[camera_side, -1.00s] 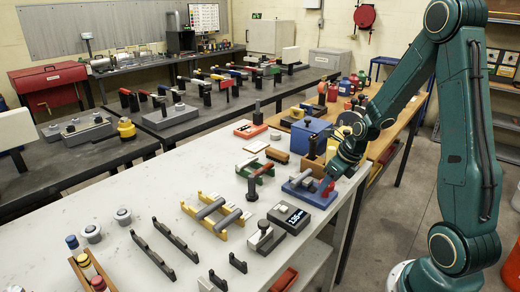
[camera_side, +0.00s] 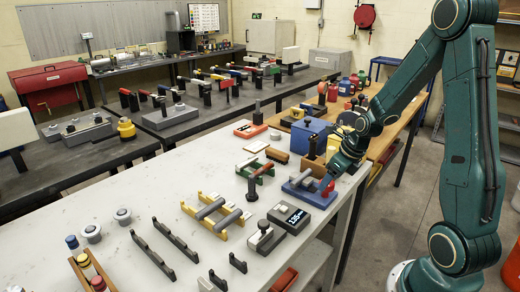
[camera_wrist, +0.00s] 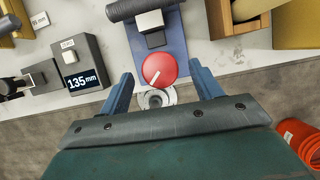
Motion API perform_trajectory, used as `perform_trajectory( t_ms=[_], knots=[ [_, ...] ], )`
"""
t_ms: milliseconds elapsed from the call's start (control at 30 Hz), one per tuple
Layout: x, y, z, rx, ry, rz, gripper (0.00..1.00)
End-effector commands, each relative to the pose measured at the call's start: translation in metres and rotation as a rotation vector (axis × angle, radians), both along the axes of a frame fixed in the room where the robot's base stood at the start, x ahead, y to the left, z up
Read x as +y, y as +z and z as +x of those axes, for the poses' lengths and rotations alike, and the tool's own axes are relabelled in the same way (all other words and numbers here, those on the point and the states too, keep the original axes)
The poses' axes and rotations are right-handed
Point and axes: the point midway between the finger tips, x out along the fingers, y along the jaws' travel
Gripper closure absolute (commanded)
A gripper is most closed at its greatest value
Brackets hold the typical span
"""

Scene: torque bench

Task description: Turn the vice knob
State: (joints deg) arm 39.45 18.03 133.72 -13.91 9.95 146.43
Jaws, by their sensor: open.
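The vice has a blue base (camera_wrist: 172,38) with a grey bar across it. It also shows in the side view (camera_side: 311,194) on the pale bench. Its round red knob (camera_wrist: 159,70) with a white pointer mark faces me at the near end of the base. The pointer slants down to the left in the wrist view. My gripper (camera_wrist: 161,72) is open, with one blue finger on each side of the knob and a visible gap on both sides. In the side view my gripper (camera_side: 331,178) is at the vice's right end and hides part of the knob.
A grey gauge with a display reading 135 mm (camera_wrist: 82,77) stands left of the vice in the wrist view. Yellow brackets with grey bars (camera_side: 216,212) stand nearer on the bench (camera_side: 110,205). A wooden box (camera_wrist: 236,18) is right of the vice.

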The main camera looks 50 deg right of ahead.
Motion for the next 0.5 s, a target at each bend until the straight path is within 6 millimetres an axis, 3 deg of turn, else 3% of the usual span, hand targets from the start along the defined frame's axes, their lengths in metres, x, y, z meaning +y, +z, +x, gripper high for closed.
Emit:
perform_trajectory(
  t_ms=[500],
  knots=[
    [0.0, 0.055, -0.022, -0.003, -0.002, -0.004, 0.36]
  ],
)
